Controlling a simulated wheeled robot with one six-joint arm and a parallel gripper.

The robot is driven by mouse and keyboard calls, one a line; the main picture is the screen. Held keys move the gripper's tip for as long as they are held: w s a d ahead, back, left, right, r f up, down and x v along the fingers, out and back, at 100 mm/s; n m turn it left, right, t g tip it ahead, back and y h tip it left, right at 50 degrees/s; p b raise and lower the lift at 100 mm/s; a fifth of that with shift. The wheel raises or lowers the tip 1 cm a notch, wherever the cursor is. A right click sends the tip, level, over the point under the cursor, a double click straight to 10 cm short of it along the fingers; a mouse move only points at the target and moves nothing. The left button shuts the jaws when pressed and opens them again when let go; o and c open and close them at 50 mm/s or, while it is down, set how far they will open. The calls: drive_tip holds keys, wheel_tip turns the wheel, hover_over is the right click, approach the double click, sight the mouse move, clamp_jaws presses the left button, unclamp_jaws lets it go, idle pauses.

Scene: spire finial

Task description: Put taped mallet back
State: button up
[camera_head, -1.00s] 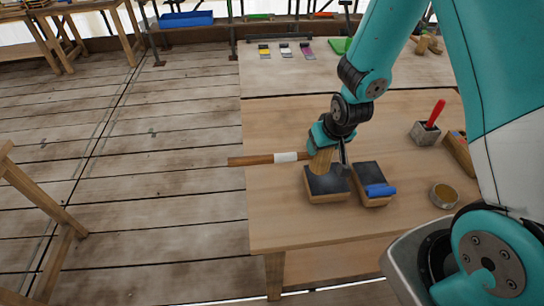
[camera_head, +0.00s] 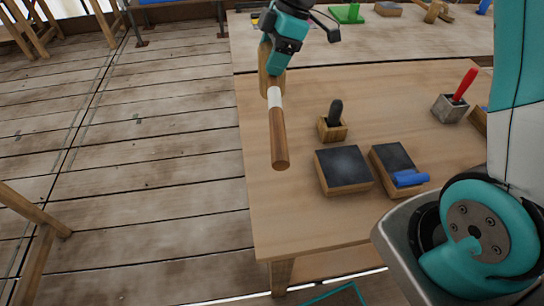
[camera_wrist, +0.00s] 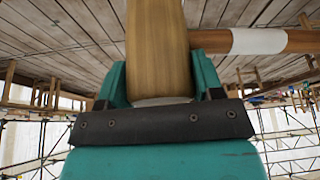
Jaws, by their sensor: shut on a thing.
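The taped mallet has a brown wooden handle (camera_head: 278,135) with a white tape band (camera_head: 274,97) near its pale wooden head (camera_head: 264,75). My gripper (camera_head: 268,62) is shut on the mallet's head and holds it up near the left side of the workbench (camera_head: 290,230). The handle points toward the camera, its end tilted down in the head view. In the wrist view the head (camera_wrist: 158,50) stands between the two teal fingers, and the taped handle (camera_wrist: 255,41) runs off to the right. The jaw contact is partly hidden in the head view.
Two dark-topped blocks (camera_head: 343,168) (camera_head: 395,162) stand on the bench, the right one with a blue roller (camera_head: 409,178). Behind them is a wooden holder with a black-handled tool (camera_head: 334,120). A grey block with a red handle (camera_head: 452,106) stands right. The bench's front left is clear.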

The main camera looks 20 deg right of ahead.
drive_tip(key=shift+s+r+n, duration=0.1)
drive_tip(key=shift+r+n, duration=0.1)
drive_tip(key=shift+n, duration=0.2)
drive_tip(key=shift+s+f+g, duration=0.1)
drive_tip(key=shift+f+g, duration=0.1)
drive_tip(key=shift+g, duration=0.1)
wheel_tip(320, 180, down, 19)
drive_tip(key=p, duration=0.3)
drive_tip(key=shift+f, duration=0.2)
drive_tip(key=o, duration=1.1)
drive_tip(key=shift+r, duration=0.15)
